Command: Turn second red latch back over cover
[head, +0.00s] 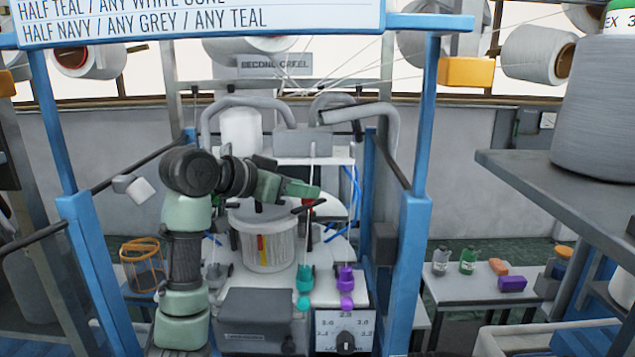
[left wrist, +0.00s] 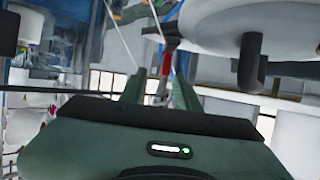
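My left gripper (head: 310,192) reaches in from the left above the white round drum of the machine (head: 283,256). In the left wrist view its two green fingers (left wrist: 158,92) stand apart. A small red piece, seemingly the red latch (left wrist: 168,60), shows beyond and between the fingertips, nearer the right finger. I cannot tell whether they touch. In the head view a red bit with a dark lever (head: 306,206) shows just below the fingertips. Which part is the cover is unclear; a white disc with a black knob (left wrist: 250,62) is close on the right in the wrist view. My right gripper is out of view.
Blue frame posts (head: 413,250) stand on both sides of the machine. Teal (head: 304,280) and purple (head: 346,280) pieces hang at its front. A dial panel (head: 345,330) sits below. Thin yarns run overhead. A side table (head: 440,290) with small items stands at right.

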